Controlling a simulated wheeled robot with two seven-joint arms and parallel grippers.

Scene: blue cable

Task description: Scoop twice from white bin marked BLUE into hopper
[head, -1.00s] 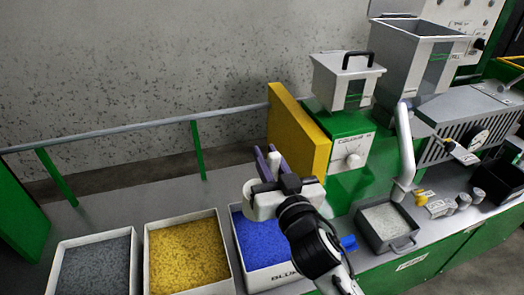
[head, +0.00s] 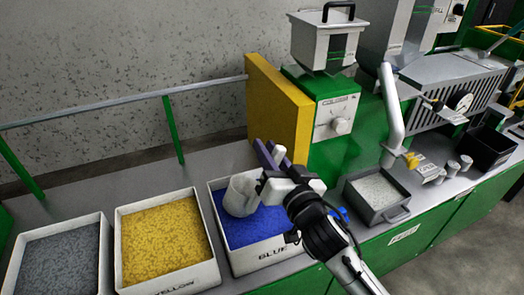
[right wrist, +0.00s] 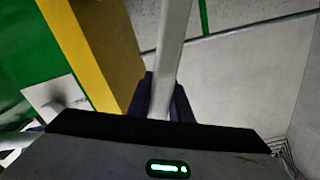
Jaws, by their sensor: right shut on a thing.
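My right gripper (head: 268,157) is shut on the upright pale handle of a scoop. The scoop's white cup (head: 240,195) is over the far left part of the white bin marked BLUE (head: 268,258). I cannot tell whether the cup touches the blue pellets (head: 236,232) or holds any. In the right wrist view the scoop handle (right wrist: 172,50) stands between the dark fingers. A small grey hopper (head: 318,45) with a black lid handle sits on the green unit. A larger grey hopper (head: 388,28) is partly cut off beside it. My left gripper is not in view.
A yellow panel (head: 277,110) stands close behind the blue bin. Bins of yellow pellets (head: 165,248) and grey pellets (head: 55,262) are at left. A grey tray (head: 378,193) of pale pellets and a pipe (head: 392,110) are at right.

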